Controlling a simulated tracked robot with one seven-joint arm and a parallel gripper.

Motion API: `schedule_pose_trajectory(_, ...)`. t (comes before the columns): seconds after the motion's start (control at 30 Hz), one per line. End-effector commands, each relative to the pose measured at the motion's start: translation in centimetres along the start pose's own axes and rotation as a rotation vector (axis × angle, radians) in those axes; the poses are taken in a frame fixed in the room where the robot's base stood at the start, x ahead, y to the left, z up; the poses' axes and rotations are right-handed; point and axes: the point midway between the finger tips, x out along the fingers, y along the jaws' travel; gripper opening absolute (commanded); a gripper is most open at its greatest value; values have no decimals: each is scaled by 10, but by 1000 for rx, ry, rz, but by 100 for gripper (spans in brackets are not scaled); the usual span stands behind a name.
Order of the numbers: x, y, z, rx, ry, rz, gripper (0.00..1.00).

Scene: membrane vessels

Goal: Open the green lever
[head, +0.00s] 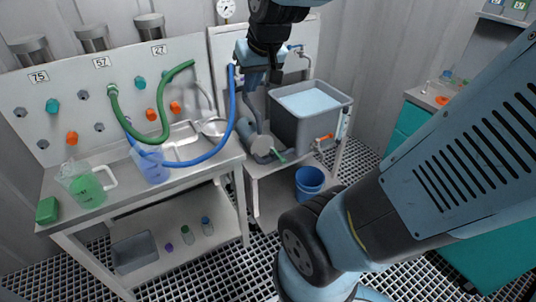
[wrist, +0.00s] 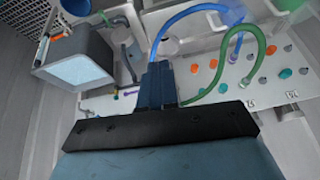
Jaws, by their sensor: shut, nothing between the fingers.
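The green lever (head: 279,156) is a small green handle beside the grey pump, low in front of the grey tank in the head view. A small green piece (wrist: 107,18) near the tank in the wrist view may be the same lever; it is too small to tell. My gripper (head: 274,78) is shut and empty. It is high above the lever, near the tank's back left corner, and does not touch the lever. In the wrist view its dark blue fingers (wrist: 158,82) are together and point toward the panel.
The water-filled grey tank (head: 317,117) stands on a bench, with an orange lever (head: 325,138) at its front. Blue (head: 214,150) and green (head: 161,110) hoses arch over the left bench. A blue bucket (head: 310,180) is below.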

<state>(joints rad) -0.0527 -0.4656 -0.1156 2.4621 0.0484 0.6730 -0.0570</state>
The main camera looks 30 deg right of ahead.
Motion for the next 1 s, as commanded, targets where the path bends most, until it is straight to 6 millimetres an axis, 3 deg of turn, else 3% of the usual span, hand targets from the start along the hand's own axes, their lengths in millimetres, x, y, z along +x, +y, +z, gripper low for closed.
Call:
schedule_pose_trajectory(0.2, 62, 10, -31, 36, -19, 3, 0)
schedule_pose_trajectory(0.5, 151, 31, -57, 78, -29, 47, 0)
schedule_pose_trajectory(0.77, 230, 55, -63, 96, -35, 119, 0)
schedule_pose_trajectory(1.0, 302, 83, -56, 90, -37, 208, 0)
